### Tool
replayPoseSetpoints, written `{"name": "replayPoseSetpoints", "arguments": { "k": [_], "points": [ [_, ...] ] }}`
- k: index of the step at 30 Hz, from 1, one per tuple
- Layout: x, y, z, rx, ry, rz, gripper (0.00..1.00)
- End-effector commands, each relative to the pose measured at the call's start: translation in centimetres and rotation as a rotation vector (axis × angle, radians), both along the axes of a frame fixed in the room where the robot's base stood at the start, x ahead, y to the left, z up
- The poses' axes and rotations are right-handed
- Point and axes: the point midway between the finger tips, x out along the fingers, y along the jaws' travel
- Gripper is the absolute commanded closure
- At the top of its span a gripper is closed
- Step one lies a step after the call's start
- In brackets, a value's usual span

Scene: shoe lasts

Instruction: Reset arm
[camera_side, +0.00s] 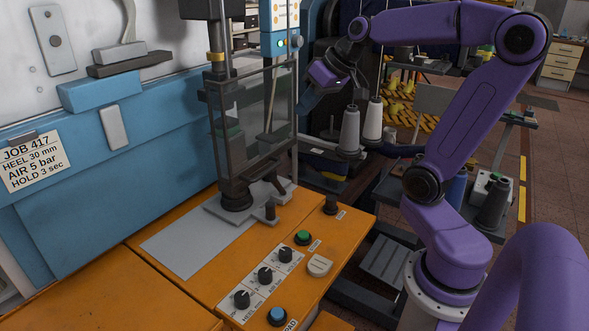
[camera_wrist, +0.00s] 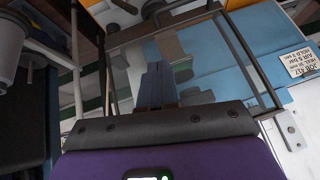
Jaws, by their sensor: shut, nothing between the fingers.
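My purple arm stands at the right in the side view, bent over at the top. My gripper (camera_side: 309,101) hangs at the end of the arm, right of the clear guard panel of the press and above the orange bench. Its blue-grey fingers are together, with nothing seen between them. In the wrist view the shut fingers (camera_wrist: 156,85) show in the middle, in front of the framed clear panel (camera_wrist: 215,65). The gripper appears clear of the bench top.
The orange bench (camera_side: 318,212) carries black knobs (camera_side: 265,275), a green button (camera_side: 303,237) and a blue button (camera_side: 277,315). The press column (camera_side: 228,120) stands behind. Thread cones (camera_side: 349,130) stand just right of and below my gripper. A job sign (camera_side: 33,160) is at left.

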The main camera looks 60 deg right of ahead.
Motion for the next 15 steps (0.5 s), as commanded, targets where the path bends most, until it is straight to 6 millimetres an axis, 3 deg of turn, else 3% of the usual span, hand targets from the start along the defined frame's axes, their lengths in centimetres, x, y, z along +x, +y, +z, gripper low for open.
{"name": "replayPoseSetpoints", "arguments": {
  "k": [4,8,15],
  "points": [
    [-0.5,1.6,-0.9,-0.003,0.029,0.058,1.00],
    [-1.8,4.8,-2.6,-0.019,0.086,0.180,1.00],
    [-6.2,10.5,-6.1,-0.086,0.208,0.448,1.00]
  ]
}}
